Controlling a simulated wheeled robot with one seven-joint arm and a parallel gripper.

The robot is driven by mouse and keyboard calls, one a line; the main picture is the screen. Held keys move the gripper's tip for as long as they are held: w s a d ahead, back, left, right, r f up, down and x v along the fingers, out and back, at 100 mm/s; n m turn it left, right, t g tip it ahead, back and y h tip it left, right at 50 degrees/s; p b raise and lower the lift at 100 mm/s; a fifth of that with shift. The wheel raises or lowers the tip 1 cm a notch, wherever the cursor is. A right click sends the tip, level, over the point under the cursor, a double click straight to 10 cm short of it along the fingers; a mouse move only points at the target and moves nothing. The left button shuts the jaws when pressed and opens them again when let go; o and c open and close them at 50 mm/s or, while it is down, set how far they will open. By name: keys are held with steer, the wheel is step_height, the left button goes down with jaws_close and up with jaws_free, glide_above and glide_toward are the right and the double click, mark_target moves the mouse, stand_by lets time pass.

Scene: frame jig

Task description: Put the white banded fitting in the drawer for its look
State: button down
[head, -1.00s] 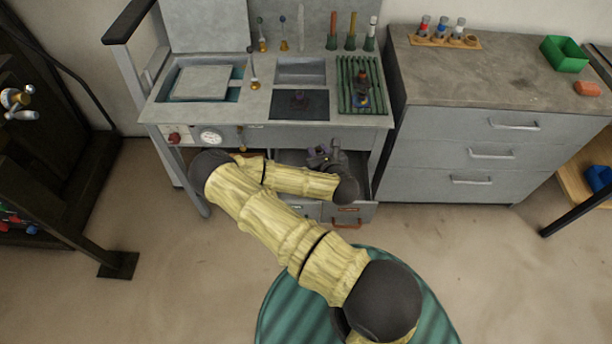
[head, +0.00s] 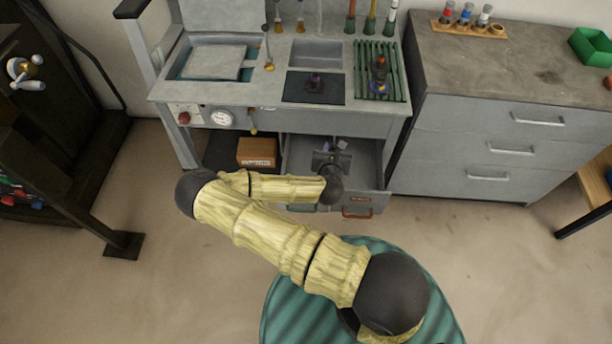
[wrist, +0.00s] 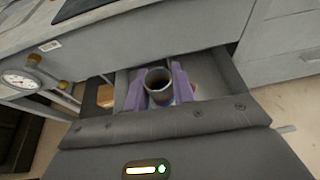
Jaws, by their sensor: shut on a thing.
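My gripper (wrist: 158,86) has purple fingers shut on a short hollow cylinder, the fitting (wrist: 158,80), with a pale grey rim and dark inside. A blue and reddish band shows low on its side, partly hidden by the fingers. In the head view my gripper (head: 335,148) is over the open drawer (head: 365,160) under the workbench; the fitting is mostly hidden there. The drawer's grey inside also shows around the fingers in the wrist view (wrist: 212,72). I cannot tell whether the fitting touches the drawer floor.
The drawer front has an orange-brown handle (head: 357,213). A brown box (head: 257,152) sits under the bench, left of the drawer. On the bench, a dark figure-like item (head: 379,72) stands on a green slatted rack (head: 398,85). A grey cabinet (head: 490,150) stands to the right.

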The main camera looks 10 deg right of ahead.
steer(key=s+f+m+g+h+b, duration=0.8)
steer(key=m+g+b, duration=0.5)
steer(key=b, duration=0.3)
steer(key=shift+a+f+m+h, duration=0.25)
steer(key=shift+a+m+h, duration=0.2)
steer(key=shift+m, duration=0.15)
steer(key=shift+f+b, duration=0.15)
steer(key=shift+b, duration=1)
